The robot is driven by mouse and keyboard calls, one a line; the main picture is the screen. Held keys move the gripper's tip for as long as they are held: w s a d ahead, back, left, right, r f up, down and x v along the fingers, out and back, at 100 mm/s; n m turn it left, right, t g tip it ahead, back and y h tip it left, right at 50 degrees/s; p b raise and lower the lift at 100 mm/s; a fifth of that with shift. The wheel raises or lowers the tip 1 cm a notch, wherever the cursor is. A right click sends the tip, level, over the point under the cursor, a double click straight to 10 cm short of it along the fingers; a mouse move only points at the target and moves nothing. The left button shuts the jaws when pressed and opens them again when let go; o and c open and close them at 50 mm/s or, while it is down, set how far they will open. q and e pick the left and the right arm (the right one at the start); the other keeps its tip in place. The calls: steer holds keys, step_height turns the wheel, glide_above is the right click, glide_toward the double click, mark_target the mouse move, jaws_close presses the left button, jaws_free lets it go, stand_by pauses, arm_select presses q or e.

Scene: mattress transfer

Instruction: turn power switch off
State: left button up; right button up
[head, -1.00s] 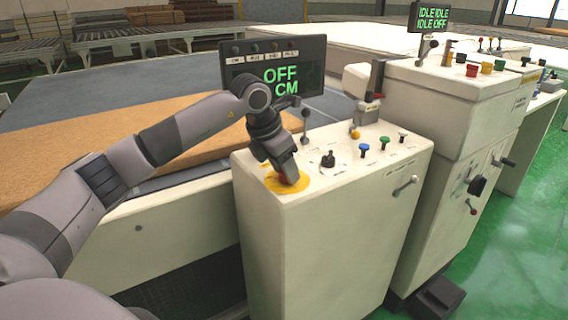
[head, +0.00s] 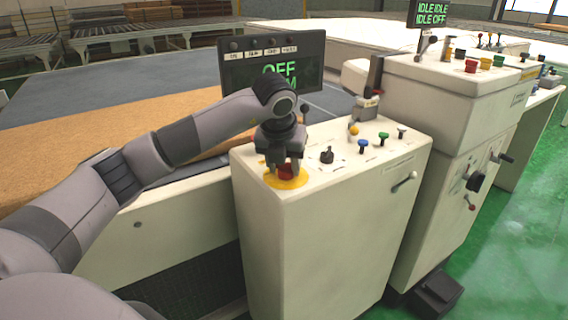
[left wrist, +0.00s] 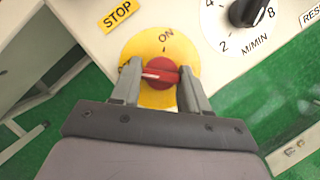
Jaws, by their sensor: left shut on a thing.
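The power switch is a red knob (head: 286,173) on a round yellow plate (head: 302,180), on the cream control cabinet's top, near its left corner. In the left wrist view, the red knob (left wrist: 162,75) sits between my fingers; its white line points left, away from the ON mark on the yellow plate (left wrist: 148,43). My left gripper (head: 283,168) reaches down from above and is shut on the knob, one finger on each side, as the left wrist view also shows (left wrist: 158,70). My right gripper is not in view.
A display (head: 240,68) behind the switch shows OFF in green, partly hidden by my arm. A black knob (head: 327,156), blue, green and grey buttons and a yellow-knobbed lever (head: 353,130) stand to the right. A brown mattress slab (head: 90,138) lies left.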

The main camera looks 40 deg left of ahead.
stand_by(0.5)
arm_select(q)
steer(key=o, duration=1.1)
steer(key=shift+c, duration=0.2)
steer(key=v, duration=0.7)
